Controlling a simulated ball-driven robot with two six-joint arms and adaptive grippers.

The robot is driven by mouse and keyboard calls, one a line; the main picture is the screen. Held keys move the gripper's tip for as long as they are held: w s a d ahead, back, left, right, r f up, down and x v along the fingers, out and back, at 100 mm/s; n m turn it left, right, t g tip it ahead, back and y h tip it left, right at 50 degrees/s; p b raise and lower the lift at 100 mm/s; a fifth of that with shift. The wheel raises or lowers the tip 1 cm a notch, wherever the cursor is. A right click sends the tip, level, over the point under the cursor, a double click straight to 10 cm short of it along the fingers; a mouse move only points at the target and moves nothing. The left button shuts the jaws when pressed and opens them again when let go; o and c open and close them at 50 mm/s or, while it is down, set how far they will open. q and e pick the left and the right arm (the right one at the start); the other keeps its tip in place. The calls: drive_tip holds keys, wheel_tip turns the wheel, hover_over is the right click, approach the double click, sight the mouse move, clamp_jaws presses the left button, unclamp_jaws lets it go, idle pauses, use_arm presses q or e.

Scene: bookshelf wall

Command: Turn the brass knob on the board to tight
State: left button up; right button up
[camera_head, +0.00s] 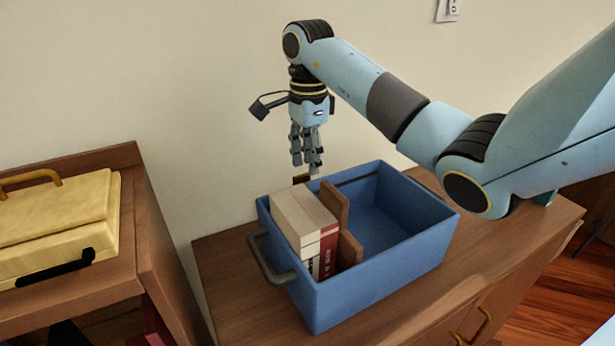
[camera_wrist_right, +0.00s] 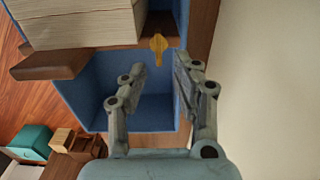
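The brass knob (camera_wrist_right: 158,48) shows in the right wrist view as a small yellow shape just beyond my right fingertips, roughly centred between them. Behind it is a brown surface (camera_wrist_right: 165,22), probably the board. In the head view a small brown patch (camera_head: 301,179) shows below my fingers at the crate's back; the knob cannot be made out there. My right gripper (camera_head: 309,158) points down near the wall, above the back edge of the crate. In the wrist view its fingers (camera_wrist_right: 160,75) are apart with nothing between them. My left gripper is not in view.
A blue crate (camera_head: 377,279) with a grey handle stands on a wooden cabinet (camera_head: 225,264). Books (camera_head: 303,216) stand in it beside a brown divider (camera_head: 349,250); its right part is empty. A yellow case (camera_head: 52,225) lies on the left shelf. The wall (camera_head: 190,90) is close behind.

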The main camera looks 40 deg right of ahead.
sight(301, 179)
drive_tip(key=shift+s+f, duration=0.1)
drive_tip(key=shift+f, duration=1.25)
drive_tip(key=shift+c, duration=0.5)
drive_tip(key=c, duration=0.5)
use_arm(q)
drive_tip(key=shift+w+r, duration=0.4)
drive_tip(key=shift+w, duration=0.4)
use_arm(e)
clamp_jaws()
